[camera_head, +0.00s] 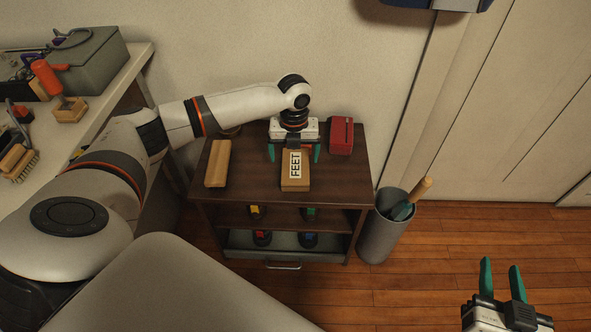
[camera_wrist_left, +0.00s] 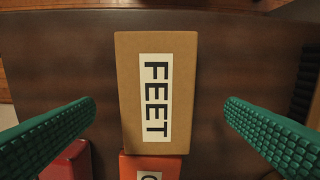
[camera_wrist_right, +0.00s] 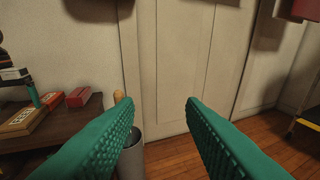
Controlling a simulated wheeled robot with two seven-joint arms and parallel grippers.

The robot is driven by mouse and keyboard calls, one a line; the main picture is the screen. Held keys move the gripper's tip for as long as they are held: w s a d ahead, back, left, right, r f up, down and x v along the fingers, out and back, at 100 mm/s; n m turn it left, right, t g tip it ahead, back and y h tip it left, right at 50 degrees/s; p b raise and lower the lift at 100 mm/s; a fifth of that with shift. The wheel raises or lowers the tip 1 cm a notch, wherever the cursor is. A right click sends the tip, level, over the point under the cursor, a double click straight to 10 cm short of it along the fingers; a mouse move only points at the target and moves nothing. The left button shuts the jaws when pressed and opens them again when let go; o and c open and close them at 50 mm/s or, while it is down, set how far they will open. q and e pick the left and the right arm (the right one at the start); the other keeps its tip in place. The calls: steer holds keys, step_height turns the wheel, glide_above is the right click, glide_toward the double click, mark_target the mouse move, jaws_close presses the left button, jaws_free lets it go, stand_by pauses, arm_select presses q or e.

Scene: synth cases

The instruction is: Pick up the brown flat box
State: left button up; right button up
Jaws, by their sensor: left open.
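A brown flat box (camera_head: 295,184) with a white label reading FEET lies on top of the dark wooden cabinet. It also shows in the left wrist view (camera_wrist_left: 128,90), centred between the fingers. My left gripper (camera_head: 294,154) is above the cabinet top at the box's far end. Its green fingers are spread wide, one on each side of the box, with gaps on both sides. My right gripper (camera_head: 501,266) is at the lower right, over the floor, its fingers apart and empty; the right wrist view (camera_wrist_right: 162,103) shows nothing between them.
An orange-red box (camera_wrist_left: 135,167) sits just beyond the brown box, mostly hidden by my gripper in the head view. A tan block (camera_head: 218,163) lies left and a red case (camera_head: 341,136) right. A grey bin (camera_head: 378,232) stands beside the cabinet (camera_head: 255,187).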

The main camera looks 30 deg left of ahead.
mark_target(295, 165)
arm_select(q)
steer(key=f+b, duration=0.1)
steer(key=f, duration=0.1)
steer(key=f+b, duration=0.1)
steer(key=f, duration=0.1)
steer(key=shift+w+f, duration=0.2)
steer(key=shift+f, duration=0.2)
steer(key=shift+d+f+b, duration=0.1)
steer(key=shift+f+b, duration=0.1)
steer(key=shift+b, duration=0.1)
arm_select(e)
step_height(295, 165, up, 10)
steer(key=a+t+y, duration=0.1)
steer(key=t+y, duration=0.1)
steer(key=t, duration=0.5)
steer(key=shift+s+a+f+y, duration=0.15)
steer(key=shift+s+f+y, duration=0.15)
steer(key=shift+s, duration=0.15)
arm_select(q)
steer(key=shift+c, duration=0.5)
steer(key=c, duration=1)
steer(key=shift+r, duration=0.1)
steer(key=shift+c, duration=0.2)
